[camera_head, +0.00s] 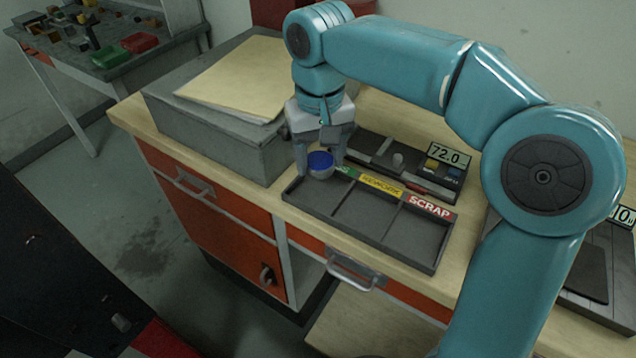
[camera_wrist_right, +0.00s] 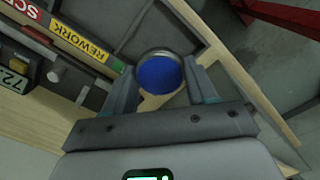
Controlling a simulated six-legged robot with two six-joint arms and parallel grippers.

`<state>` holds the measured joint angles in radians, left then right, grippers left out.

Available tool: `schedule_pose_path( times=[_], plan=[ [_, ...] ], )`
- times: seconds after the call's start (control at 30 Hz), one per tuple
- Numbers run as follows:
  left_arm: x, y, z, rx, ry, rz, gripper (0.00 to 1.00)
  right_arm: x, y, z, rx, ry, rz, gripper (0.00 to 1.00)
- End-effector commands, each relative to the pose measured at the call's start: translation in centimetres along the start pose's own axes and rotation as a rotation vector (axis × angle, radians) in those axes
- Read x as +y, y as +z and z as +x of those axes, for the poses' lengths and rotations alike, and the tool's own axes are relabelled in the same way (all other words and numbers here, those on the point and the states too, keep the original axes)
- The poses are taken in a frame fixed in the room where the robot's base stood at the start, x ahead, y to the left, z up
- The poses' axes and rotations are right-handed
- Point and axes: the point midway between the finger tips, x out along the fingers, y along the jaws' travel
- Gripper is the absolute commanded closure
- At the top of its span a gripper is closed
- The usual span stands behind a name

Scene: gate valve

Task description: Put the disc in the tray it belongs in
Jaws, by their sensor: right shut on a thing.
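My right gripper (camera_head: 320,168) is shut on a round metal disc (camera_head: 321,161) with a blue top face. In the right wrist view the disc (camera_wrist_right: 160,74) sits between the two fingers. The disc is over the left end of a dark sorting tray (camera_head: 436,262), near the green-labelled compartment; I cannot tell whether it touches the tray. The tray has three compartments, with a mostly hidden green label (camera_head: 346,171), a yellow REWORK label (camera_head: 380,187) and a red SCRAP label (camera_head: 430,207). The compartments in view look empty. My left gripper is not in view.
Behind the tray stands a gauge block with a small post (camera_head: 398,160) and a display (camera_head: 449,155) reading 72.0. A grey box (camera_head: 225,140) with a folder (camera_head: 235,78) on top stands close to the left. Another device (camera_head: 600,275) lies right of my arm.

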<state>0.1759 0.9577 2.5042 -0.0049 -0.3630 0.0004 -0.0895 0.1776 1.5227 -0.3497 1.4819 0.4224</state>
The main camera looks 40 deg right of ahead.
Motion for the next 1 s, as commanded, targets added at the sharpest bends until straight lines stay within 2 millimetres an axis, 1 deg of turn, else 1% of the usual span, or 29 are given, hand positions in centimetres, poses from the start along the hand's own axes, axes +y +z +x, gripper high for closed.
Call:
schedule_pose_path(
  times=[0.03,0.17,0.3,0.4,0.8,0.83,1.0],
  plan=[
    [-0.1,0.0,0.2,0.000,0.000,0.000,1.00,0.0,0.0,0.7,0.001,0.000,0.001,0.89],
    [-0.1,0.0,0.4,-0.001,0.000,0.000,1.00,0.0,-0.2,1.8,0.002,-0.001,0.000,0.89],
    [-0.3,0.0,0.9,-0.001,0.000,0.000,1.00,0.0,-0.3,4.2,-0.001,0.000,0.000,0.89],
    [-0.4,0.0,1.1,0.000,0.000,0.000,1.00,-0.1,-0.4,5.4,0.001,-0.001,0.000,0.89],
    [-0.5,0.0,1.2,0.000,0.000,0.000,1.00,-0.1,-0.4,6.0,0.002,-0.001,0.000,0.89],
    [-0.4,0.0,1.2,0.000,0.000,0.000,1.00,-0.1,-0.4,5.9,0.001,-0.001,-0.001,0.34],
    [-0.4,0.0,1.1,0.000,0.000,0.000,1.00,-0.1,-0.4,5.8,0.001,-0.001,-0.001,0.33]
  ],
)
